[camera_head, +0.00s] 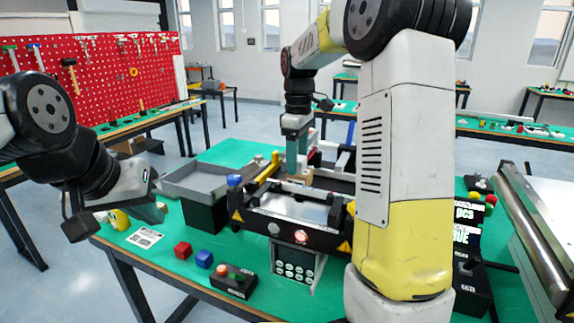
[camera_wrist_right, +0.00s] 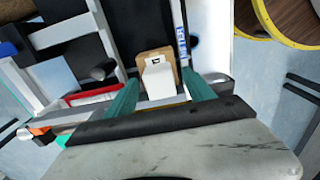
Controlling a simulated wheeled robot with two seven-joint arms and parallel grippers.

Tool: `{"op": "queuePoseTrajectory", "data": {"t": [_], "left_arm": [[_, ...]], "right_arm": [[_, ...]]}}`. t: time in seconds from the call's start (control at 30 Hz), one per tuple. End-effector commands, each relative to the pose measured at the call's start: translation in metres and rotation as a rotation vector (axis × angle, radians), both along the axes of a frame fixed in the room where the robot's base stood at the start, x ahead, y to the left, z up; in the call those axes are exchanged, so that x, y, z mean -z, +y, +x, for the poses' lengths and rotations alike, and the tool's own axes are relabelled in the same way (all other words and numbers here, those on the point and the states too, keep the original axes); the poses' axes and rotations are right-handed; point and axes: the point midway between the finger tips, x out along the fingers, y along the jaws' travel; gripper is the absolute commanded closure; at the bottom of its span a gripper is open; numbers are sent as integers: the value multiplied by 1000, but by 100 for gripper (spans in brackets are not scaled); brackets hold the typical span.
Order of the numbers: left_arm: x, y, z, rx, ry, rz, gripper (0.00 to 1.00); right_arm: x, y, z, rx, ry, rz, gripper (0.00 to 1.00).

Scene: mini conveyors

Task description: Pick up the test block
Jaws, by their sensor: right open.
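A white block (camera_wrist_right: 158,80) with a small dark mark, which looks like the test block, stands against a tan piece (camera_wrist_right: 145,56) in the right wrist view. My right gripper (camera_wrist_right: 163,92) is open, with one teal finger on each side of the white block. I cannot tell whether the fingers touch it. In the head view my right gripper (camera_head: 297,150) points down over the mini conveyor (camera_head: 290,208), and the white block is not clear there. My left gripper (camera_head: 155,207) is low at the left, and its jaw opening is not clear.
A grey tray (camera_head: 200,181) stands left of the conveyor. My right arm hides part of the conveyor's right side.

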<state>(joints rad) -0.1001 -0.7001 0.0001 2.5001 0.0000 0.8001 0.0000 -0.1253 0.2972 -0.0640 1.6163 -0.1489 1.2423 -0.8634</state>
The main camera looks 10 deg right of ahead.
Motion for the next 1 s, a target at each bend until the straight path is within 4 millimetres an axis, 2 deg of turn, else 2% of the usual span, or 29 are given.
{"op": "queuePoseTrajectory", "data": {"t": [0.07,0.3,0.37,0.4,0.63,0.73,1.0], "left_arm": [[0,0,0,0,0,0,100],[0,0,0,0,0,0,100],[0,0,0,0,0,0,100],[0,0,0,0,0,0,100],[0,0,0,0,0,0,100],[0,0,0,0,0,0,100],[0,0,0,0,0,0,100]], "right_arm": [[0,0,0,0,0,0,38],[0,0,0,0,0,0,85],[0,0,0,0,0,0,97],[0,0,0,0,0,0,100],[-2,0,0,0,-1,0,100],[-9,0,1,1,-4,0,100],[-61,0,1,0,-5,0,100]]}}
